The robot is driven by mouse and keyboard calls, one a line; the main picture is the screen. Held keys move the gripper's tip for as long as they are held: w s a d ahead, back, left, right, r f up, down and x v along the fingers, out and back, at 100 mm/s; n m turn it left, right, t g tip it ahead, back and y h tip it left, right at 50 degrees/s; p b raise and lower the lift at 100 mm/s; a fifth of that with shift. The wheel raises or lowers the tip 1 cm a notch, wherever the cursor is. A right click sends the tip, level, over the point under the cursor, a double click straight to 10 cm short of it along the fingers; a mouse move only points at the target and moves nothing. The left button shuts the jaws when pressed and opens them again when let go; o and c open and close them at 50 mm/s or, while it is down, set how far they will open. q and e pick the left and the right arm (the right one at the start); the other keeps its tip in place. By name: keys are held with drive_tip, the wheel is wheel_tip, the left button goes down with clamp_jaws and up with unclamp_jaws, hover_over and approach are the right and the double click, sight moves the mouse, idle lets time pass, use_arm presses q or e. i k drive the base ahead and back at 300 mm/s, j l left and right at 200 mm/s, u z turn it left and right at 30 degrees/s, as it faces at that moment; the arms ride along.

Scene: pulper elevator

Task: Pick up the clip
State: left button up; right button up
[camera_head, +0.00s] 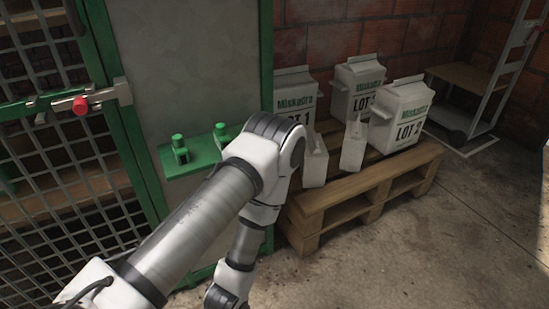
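Two small green pieces, which may be clips, stand on a green shelf (190,163) fixed beside the cage door. The left green piece (180,149) shows a dark part on it. The right green piece (222,135) is close to my arm's elbow. I cannot tell for certain which thing is the clip. My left arm comes in from the lower left, bends at the elbow in front of the shelf's right end, and runs down out of the bottom edge. Its gripper is out of view. My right gripper is not in view.
A wooden pallet (372,192) holds white bags marked LOT 1 (294,92), LOT 3 (358,88) and LOT 2 (401,113), plus smaller white packs (353,147). A green mesh door (70,165) has a red-knobbed latch (80,105). A hand truck (500,75) stands back right. Floor at right is clear.

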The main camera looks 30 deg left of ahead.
sight(313, 166)
drive_tip(key=i+l+u, duration=0.2)
drive_tip(key=u, duration=0.2)
drive_tip(key=i+l+u, duration=0.15)
drive_tip(key=u, duration=0.2)
drive_tip(key=i+l+u, duration=0.1)
drive_tip(key=l+u, duration=0.55)
drive_tip(key=u, duration=0.15)
drive_tip(key=i+l, duration=0.1)
drive_tip(key=l, duration=0.45)
drive_tip(key=i, duration=0.05)
